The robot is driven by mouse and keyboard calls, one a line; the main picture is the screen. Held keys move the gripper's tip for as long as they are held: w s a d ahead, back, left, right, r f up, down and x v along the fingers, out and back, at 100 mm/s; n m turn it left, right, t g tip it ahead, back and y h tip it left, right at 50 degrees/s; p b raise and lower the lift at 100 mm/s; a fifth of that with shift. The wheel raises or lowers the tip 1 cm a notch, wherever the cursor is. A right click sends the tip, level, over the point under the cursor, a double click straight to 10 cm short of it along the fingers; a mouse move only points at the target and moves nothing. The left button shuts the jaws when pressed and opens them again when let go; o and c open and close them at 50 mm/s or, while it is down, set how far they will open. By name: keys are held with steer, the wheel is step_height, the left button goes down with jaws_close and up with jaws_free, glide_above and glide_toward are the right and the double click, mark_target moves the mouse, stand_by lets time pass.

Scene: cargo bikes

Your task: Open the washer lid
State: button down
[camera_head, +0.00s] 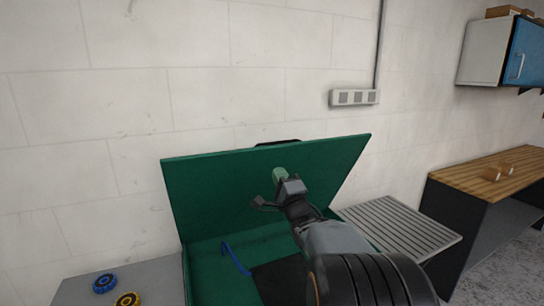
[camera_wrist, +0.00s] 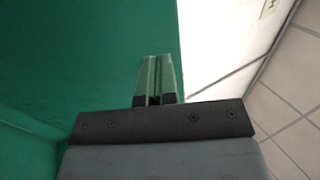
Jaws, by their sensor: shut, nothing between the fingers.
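The green washer lid (camera_head: 215,195) stands raised and tilted back towards the wall, with a black handle (camera_head: 278,143) at its top edge. The open green washer (camera_head: 205,262) is below it, and a blue bar (camera_head: 236,258) shows inside. My gripper (camera_head: 279,174) is in front of the lid's inner face. Its pale green fingers are shut and empty. I cannot tell whether they touch the lid. In the wrist view my gripper (camera_wrist: 158,62) points along the green lid (camera_wrist: 90,50), which fills the left side. My arm hides part of the washer's right side.
A grey surface (camera_head: 135,278) on the left holds a blue knob-like part (camera_head: 104,283) and a yellow one (camera_head: 128,300). A grey slatted top (camera_head: 400,225) is on the right, then a wooden-topped bench (camera_head: 485,178). A wall socket strip (camera_head: 354,97) is above the lid's right.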

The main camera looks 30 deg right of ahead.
mark_target(269, 154)
steer(key=shift+p+x, duration=1.1)
steer(key=shift+x, duration=2.1)
